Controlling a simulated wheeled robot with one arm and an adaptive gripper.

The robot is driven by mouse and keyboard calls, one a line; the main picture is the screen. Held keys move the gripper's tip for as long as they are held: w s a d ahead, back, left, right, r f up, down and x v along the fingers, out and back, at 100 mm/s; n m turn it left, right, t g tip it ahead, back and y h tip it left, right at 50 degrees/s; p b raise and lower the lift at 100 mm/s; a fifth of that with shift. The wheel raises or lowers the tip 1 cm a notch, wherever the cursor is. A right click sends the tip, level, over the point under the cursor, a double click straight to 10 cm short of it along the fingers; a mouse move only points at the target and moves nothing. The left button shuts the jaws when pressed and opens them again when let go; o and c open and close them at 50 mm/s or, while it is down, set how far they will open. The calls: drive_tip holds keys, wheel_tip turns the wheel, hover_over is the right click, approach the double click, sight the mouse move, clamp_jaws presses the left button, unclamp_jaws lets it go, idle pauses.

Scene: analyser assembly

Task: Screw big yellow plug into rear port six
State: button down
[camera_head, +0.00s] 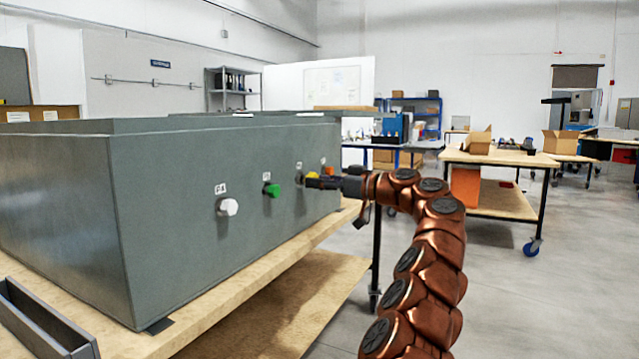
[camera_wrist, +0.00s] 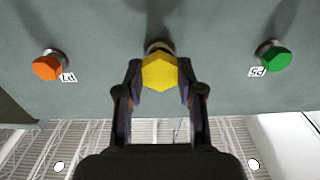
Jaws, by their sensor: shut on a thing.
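The big yellow plug (camera_wrist: 160,72) is a hexagonal plug between the two fingers of my gripper (camera_wrist: 160,95) in the wrist view. My gripper is shut on it. The plug is in front of a round metal port (camera_wrist: 158,47) on the grey box wall, between P7 and P5. The plug hides most of this port; I cannot tell how deep it sits. In the head view my gripper (camera_head: 322,182) reaches the side of the grey analyser box (camera_head: 170,200) from the right, and a small part of the yellow plug (camera_head: 312,176) shows.
An orange plug (camera_wrist: 47,67) sits at P7 and a green plug (camera_wrist: 277,60) at P5, either side of my gripper. A white plug (camera_head: 228,207) is farther left on the box. The box stands on a wooden table (camera_head: 130,335) beside a grey tray (camera_head: 40,325).

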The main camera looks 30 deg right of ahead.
drive_tip(key=shift+w+a, duration=0.35)
drive_tip(key=shift+w, duration=0.25)
idle(1.2)
drive_tip(key=c, duration=1.3)
unclamp_jaws()
drive_tip(key=shift+c, duration=0.2)
clamp_jaws()
drive_tip(key=shift+r+m+p, duration=0.25)
drive_tip(key=shift+m+p, duration=0.45)
drive_tip(key=shift+p, duration=0.1)
drive_tip(key=m+p, duration=0.9)
drive_tip(key=p, duration=0.3)
drive_tip(key=m+p, duration=0.6)
drive_tip(key=p, duration=0.4)
drive_tip(key=shift+m, duration=0.4)
drive_tip(key=m+p, duration=0.4)
drive_tip(key=p, duration=0.2)
drive_tip(key=m+p, duration=0.2)
drive_tip(key=p, duration=0.1)
drive_tip(key=shift+f+m, duration=0.1)
drive_tip(key=shift+m, duration=0.3)
